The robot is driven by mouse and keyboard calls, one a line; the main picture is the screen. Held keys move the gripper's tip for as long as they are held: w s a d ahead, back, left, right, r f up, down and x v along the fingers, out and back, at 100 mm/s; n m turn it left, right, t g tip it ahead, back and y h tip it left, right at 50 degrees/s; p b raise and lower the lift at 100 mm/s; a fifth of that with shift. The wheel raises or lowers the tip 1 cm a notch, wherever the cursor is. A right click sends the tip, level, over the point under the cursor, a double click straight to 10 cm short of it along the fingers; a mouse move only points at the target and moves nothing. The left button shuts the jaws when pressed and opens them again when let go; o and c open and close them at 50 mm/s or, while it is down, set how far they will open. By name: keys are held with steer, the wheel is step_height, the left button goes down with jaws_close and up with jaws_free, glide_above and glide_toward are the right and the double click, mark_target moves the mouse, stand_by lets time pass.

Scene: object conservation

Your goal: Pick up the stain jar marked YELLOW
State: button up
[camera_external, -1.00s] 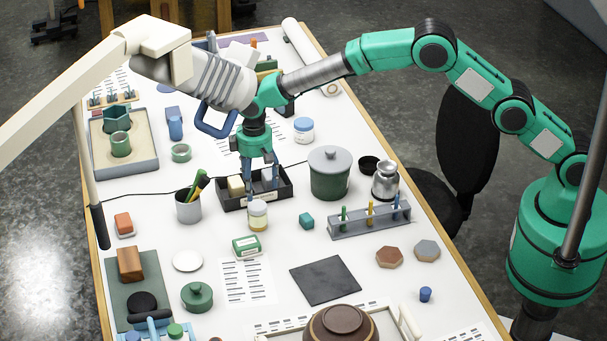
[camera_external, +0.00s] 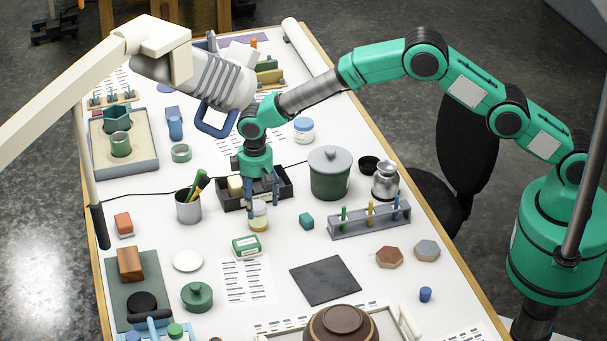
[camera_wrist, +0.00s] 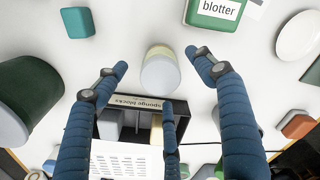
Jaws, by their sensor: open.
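A small jar with a pale lid and a yellowish band (camera_external: 259,219) stands upright on the white table, in front of the black sponge tray. It also shows in the wrist view as a pale round-topped jar (camera_wrist: 160,74); no marking on it is readable. My gripper (camera_external: 262,206) is open, its blue fingers pointing down around and just above the jar. In the wrist view the fingertips of my gripper (camera_wrist: 158,72) are spread on either side of the jar, with a third finger near it. Whether any finger touches the jar cannot be told.
The black tray labelled "sponge blocks" (camera_external: 286,190) is right behind the jar. A green-and-white blotter box (camera_external: 246,246) lies in front. A teal cube (camera_external: 306,221), a green lidded pot (camera_external: 329,178) and a tube rack (camera_external: 370,224) stand right; a pen cup (camera_external: 188,210) stands left.

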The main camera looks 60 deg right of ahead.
mark_target(258, 214)
steer(key=shift+f+p, duration=0.4)
steer(key=shift+f, duration=2.15)
steer(key=shift+c, duration=0.5)
steer(key=c, duration=1.3)
steer(key=shift+r, duration=0.1)
steer(key=shift+w+r+b, duration=0.1)
steer(key=shift+r+b, duration=0.4)
steer(key=shift+r, duration=4.45)
